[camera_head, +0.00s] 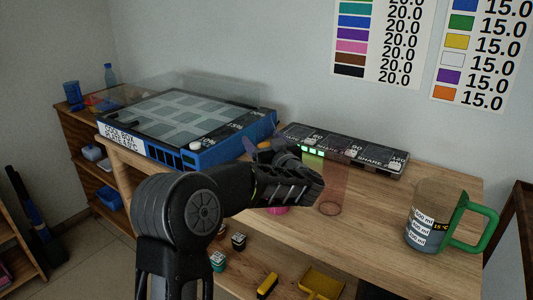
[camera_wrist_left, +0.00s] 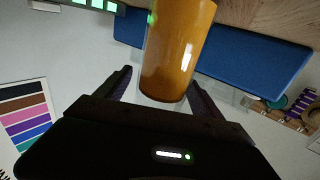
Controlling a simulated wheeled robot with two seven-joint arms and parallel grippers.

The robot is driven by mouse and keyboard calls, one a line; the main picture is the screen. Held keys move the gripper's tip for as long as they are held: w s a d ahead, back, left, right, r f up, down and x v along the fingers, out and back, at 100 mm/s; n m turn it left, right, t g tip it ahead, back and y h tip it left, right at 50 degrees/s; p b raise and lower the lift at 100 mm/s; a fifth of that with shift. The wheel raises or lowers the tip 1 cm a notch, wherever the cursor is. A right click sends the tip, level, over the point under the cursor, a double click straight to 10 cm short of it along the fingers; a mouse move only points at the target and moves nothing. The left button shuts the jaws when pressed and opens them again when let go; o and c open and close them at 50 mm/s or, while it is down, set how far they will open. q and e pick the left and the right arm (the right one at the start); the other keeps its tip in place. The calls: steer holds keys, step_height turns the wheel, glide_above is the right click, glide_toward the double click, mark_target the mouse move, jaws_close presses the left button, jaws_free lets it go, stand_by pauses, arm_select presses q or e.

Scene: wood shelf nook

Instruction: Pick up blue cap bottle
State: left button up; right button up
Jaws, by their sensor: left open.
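My left gripper (camera_head: 305,190) is open above the wooden table in the head view. In the left wrist view its two dark fingers (camera_wrist_left: 163,92) stand on either side of an orange, see-through cylinder (camera_wrist_left: 178,50), with no clear contact. In the head view a reddish see-through cylinder (camera_head: 331,185) stands just right of the gripper; I cannot tell whether it is the same thing. A small blue-purple piece (camera_head: 249,146) and an orange piece (camera_head: 265,146) show behind my arm, mostly hidden. My right gripper is not in view.
A blue cool box (camera_head: 190,125) fills the table's back left; it also shows in the wrist view (camera_wrist_left: 250,75). A dark tray with labels (camera_head: 355,150) lies along the wall. A green-handled measuring jug (camera_head: 430,220) stands at right. A pink item (camera_head: 278,210) is partly hidden under my arm.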

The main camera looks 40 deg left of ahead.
arm_select(q)
steer(key=shift+w+a, duration=0.2)
steer(key=shift+a, duration=0.1)
stand_by(0.4)
jaws_close()
stand_by(0.6)
steer(key=shift+r, duration=0.15)
